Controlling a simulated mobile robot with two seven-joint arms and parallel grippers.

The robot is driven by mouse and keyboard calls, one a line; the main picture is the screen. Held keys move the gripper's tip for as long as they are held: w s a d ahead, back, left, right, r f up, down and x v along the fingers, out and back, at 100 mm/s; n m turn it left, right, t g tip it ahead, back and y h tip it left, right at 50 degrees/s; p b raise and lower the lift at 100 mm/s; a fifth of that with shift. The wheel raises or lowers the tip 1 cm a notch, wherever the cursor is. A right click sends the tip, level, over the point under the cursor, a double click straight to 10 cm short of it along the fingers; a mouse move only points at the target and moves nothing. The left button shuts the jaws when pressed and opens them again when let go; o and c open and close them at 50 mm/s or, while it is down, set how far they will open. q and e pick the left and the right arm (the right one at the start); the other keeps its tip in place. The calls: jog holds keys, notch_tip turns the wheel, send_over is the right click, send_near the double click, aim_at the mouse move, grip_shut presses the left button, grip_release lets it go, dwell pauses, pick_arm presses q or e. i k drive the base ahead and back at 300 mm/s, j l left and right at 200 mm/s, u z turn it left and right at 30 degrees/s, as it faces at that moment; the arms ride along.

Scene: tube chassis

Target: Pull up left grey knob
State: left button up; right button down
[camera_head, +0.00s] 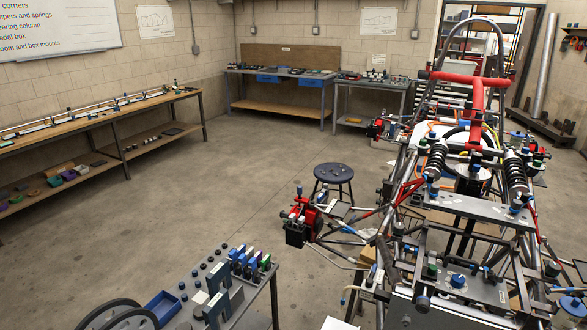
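The tube chassis (470,212) fills the right side of the head view, with many small knobs and caps on its frame. A blue knob (457,281) and a green-topped knob (432,265) sit on its near part. A small dark knob (423,303) stands left of the blue one, on the near edge. At this size I cannot tell which knob is the left grey one. Neither of my grippers is in view.
A round dark stool (333,173) stands left of the chassis. A near table (262,289) holds coloured parts and a blue tray (162,306). Workbenches (99,111) line the walls. The floor (190,195) between is mostly clear.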

aim_at(516, 204)
jog(key=z, duration=1.45)
jog(key=i+j+z, duration=0.2)
jog(key=k+l, duration=0.1)
